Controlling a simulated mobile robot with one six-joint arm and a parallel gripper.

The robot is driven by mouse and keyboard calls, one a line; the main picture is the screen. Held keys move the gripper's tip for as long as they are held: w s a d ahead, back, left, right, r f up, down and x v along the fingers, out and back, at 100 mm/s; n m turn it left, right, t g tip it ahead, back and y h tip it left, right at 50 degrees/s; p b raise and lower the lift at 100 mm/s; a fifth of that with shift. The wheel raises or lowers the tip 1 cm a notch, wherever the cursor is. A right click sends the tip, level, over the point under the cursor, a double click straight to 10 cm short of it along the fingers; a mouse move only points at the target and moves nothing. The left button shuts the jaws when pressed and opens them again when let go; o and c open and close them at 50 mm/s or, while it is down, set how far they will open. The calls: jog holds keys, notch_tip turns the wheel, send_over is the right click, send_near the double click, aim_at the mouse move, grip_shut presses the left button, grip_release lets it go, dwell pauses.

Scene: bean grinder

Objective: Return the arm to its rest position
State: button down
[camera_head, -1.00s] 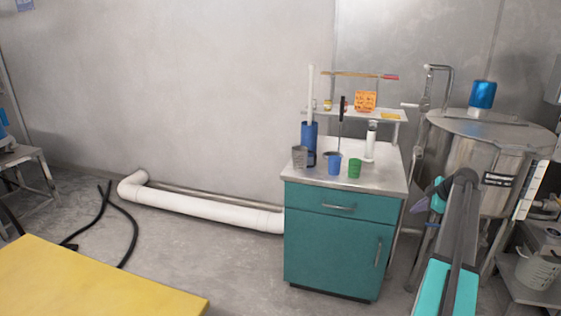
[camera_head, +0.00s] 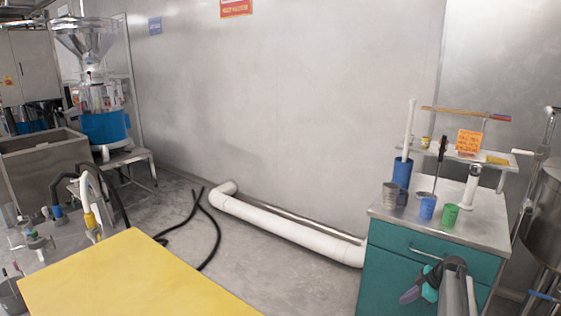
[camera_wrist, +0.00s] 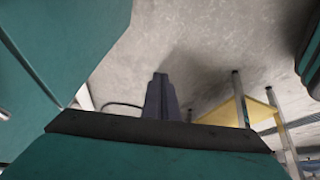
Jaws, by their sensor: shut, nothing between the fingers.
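My gripper (camera_head: 410,295) is at the lower right of the head view, in front of the teal cabinet's lower part. It looks small there, next to my grey arm. In the wrist view my gripper (camera_wrist: 160,80) has its two dark fingers together at the middle, with nothing between them. Bare concrete floor (camera_wrist: 200,50) shows beyond the fingertips. My own arm parts cover the bottom of the wrist view.
The teal cabinet (camera_head: 390,270) carries a blue cup (camera_head: 427,208), a green cup (camera_head: 450,214) and a grey cup (camera_head: 390,193). A yellow tabletop (camera_head: 130,280) is at the lower left. A grinder (camera_head: 100,110) stands at the far left. A white pipe (camera_head: 290,233) runs along the wall.

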jog(key=s+a+f+g+p, duration=0.1)
jog(key=s+a+f+g, duration=0.15)
jog(key=a+f, duration=0.45)
jog(key=s+a+f+g, duration=0.1)
jog(key=s+a+f, duration=0.25)
jog(key=a, duration=0.75)
jog(key=s+a+f+g+p, duration=0.25)
jog(key=s+a+f, duration=0.55)
jog(key=s+a, duration=0.45)
jog(key=s+a+f+m+g+h, duration=0.1)
jog(key=s+m, duration=0.5)
jog(key=s, duration=0.7)
jog(key=s+a+f+m+g+h, duration=0.2)
jog(key=s+m, duration=0.4)
jog(key=s, duration=0.7)
jog(key=shift+s+a+f+g+h+p, duration=0.15)
jog(key=shift+a+g+h+p, duration=0.15)
jog(key=shift+a+h+p, duration=0.35)
jog(key=shift+a, duration=0.15)
